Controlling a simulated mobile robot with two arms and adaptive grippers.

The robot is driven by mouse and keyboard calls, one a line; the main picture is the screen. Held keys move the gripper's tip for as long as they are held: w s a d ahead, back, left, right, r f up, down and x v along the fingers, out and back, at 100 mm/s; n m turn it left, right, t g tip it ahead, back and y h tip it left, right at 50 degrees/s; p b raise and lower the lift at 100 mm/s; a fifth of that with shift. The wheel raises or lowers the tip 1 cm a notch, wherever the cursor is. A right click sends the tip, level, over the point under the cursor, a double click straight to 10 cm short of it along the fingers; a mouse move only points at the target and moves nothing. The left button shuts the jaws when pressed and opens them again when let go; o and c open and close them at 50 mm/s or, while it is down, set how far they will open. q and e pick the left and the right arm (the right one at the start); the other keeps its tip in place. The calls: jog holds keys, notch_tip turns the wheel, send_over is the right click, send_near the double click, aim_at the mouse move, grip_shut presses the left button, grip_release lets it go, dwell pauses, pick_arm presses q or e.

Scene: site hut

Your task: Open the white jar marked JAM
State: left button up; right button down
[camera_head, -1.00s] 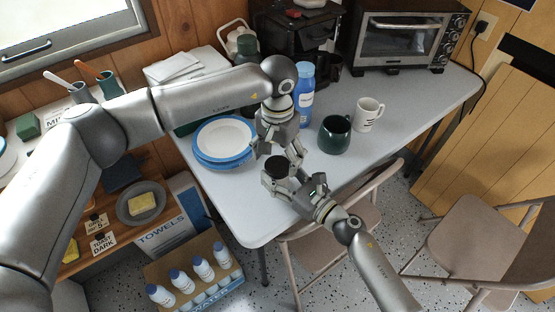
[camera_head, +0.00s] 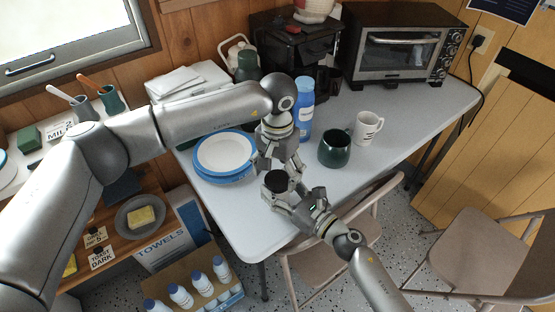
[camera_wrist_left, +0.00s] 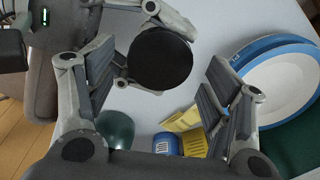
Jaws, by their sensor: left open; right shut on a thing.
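A jar with a round black lid (camera_head: 277,181) is held upright near the table's front edge. My right gripper (camera_head: 291,191) is shut on its body. The body is mostly hidden by that gripper, and no JAM marking can be read. My left gripper (camera_head: 279,161) is open, pointing down just above and behind the lid in the head view. In the left wrist view the lid (camera_wrist_left: 160,58) shows between the left fingers, toward their tips, with visible gaps to the finger pads. Whether the fingers are level with the lid I cannot tell.
Blue-rimmed plates (camera_head: 225,154) lie left of the grippers on the table (camera_head: 250,222). A blue bottle (camera_head: 304,108), a green mug (camera_head: 335,148) and a white mug (camera_head: 368,128) stand behind and right. A toaster oven (camera_head: 400,48) is at the back. A folding chair (camera_head: 318,262) stands in front.

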pick_arm(q)
jog(key=shift+f, duration=0.7)
jog(key=c, duration=0.9)
jog(key=o, duration=1)
jog(key=shift+c, duration=0.2)
jog(key=shift+r, duration=0.1)
jog(key=shift+r, duration=2.2)
pick_arm(e)
jog(key=shift+c, duration=2.4)
grip_release()
